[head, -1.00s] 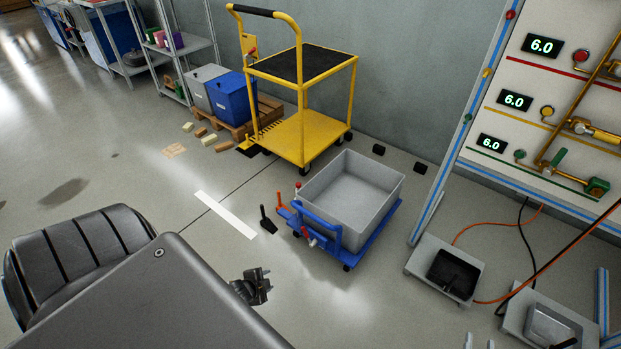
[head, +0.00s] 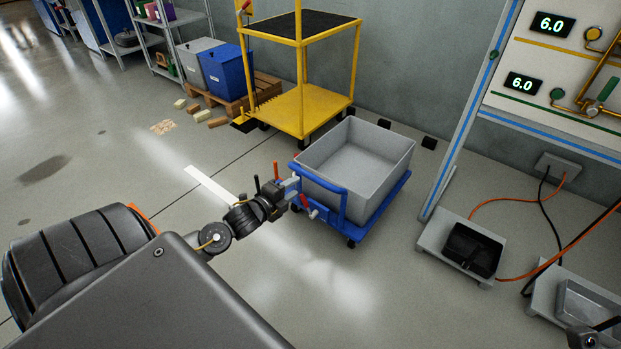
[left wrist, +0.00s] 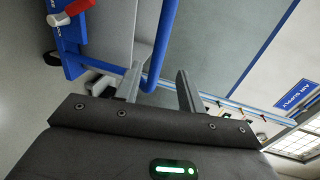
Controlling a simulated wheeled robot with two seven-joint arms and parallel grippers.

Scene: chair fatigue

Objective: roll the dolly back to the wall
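The dolly is a blue wheeled frame (head: 375,218) carrying a large grey bin (head: 391,183). It stands on the floor right of the middle in the head view, with its blue push handle on the near left side. My left gripper (head: 294,188) is at that handle. In the left wrist view, the blue handle bar (left wrist: 163,35) runs down between the two spread fingers of the left gripper (left wrist: 160,85); contact cannot be made out. A dark part at the lower right edge of the head view may belong to my right gripper (head: 583,339); its fingers are not clear.
The grey wall (head: 400,75) is behind the dolly, with two black blocks (head: 429,142) on the floor near it. A yellow cart (head: 300,108) stands behind left. A gauge panel (head: 560,80) and grey floor trays (head: 450,232) are at right. Floor in front is clear.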

